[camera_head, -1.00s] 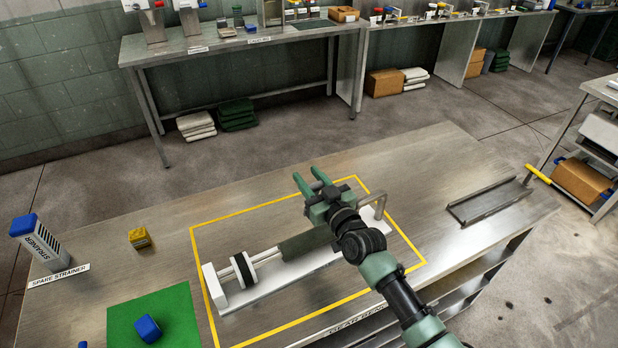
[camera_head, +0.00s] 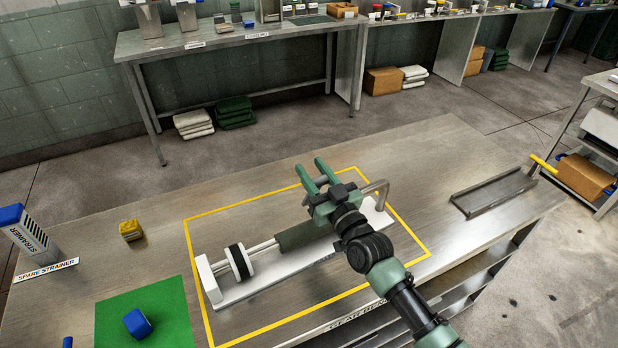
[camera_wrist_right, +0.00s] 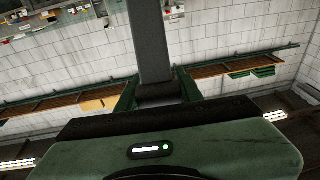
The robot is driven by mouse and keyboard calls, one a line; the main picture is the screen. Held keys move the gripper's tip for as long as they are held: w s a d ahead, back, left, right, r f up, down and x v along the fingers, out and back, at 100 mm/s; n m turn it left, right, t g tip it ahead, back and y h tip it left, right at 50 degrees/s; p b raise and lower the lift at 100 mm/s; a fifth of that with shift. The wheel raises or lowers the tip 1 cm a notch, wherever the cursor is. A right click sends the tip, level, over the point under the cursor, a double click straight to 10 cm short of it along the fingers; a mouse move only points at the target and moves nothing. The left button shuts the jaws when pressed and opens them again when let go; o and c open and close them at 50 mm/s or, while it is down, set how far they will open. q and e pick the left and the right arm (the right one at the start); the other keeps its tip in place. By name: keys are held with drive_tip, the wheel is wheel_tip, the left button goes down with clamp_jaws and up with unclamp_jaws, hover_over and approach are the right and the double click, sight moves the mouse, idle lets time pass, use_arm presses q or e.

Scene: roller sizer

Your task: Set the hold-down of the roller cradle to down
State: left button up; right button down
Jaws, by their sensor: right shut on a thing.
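The roller cradle (camera_head: 240,292) is a pale base lying inside a yellow outline on the bench. A rod with a white and black roller (camera_head: 239,262) and a dark green cylinder (camera_head: 300,236) lies along it. The hold-down (camera_head: 385,190) looks like a bent grey bar raised at the cradle's right end. My right gripper (camera_head: 313,168) is above that end and partly hides it. In the right wrist view a grey bar (camera_wrist_right: 152,45) runs between its two green fingers, which are shut on it; this appears to be the hold-down. My left gripper is not in view.
A blue block (camera_head: 137,323) lies on a green mat (camera_head: 180,310) at the left, with a yellow block (camera_head: 131,230) and the spare strainer (camera_head: 35,240) behind. A grey tray (camera_head: 493,193) lies to the right. The bench behind the cradle is clear.

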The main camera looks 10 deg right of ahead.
sight(321, 185)
drive_tip(key=shift+s+d+f+t+y+b, duration=0.4)
drive_tip(key=shift+s+t+b, duration=0.45)
drive_tip(key=shift+b, duration=1.35)
drive_tip(key=shift+s+d+f+t+y+b, duration=0.35)
drive_tip(key=shift+s+t+b, duration=0.55)
drive_tip(key=shift+b, duration=1.25)
drive_tip(key=shift+s+d+f+t+y+b, duration=0.3)
drive_tip(key=shift+s+f+t+b, duration=0.5)
drive_tip(key=shift+b, duration=1.4)
drive_tip(key=shift+s+r, duration=0.2)
drive_tip(key=shift+r, duration=0.1)
